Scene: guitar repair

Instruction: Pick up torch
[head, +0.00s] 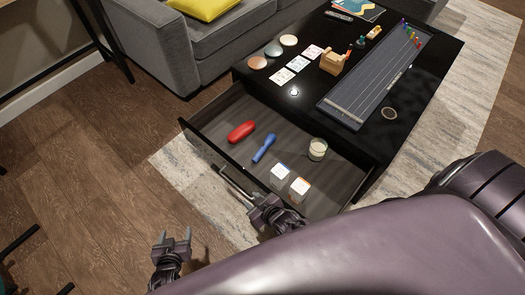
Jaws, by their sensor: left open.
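A blue torch (264,148) lies in the open drawer (218,121) of the black coffee table, between a red oblong case and a candle jar. My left gripper (174,237) is open and empty over the wood floor, outside the drawer and to the left of its front. My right gripper (264,207) is at the drawer front, beside the lower end of the metal handle (236,186). Its fingers are small and dark against the drawer, and whether they grip the handle is unclear.
The drawer also holds the red case (241,131), a candle jar (317,149) and two small white boxes (280,174). On the tabletop are a stringed board (375,80), cards, coasters and a wooden holder (334,62). My arm covers the lower right.

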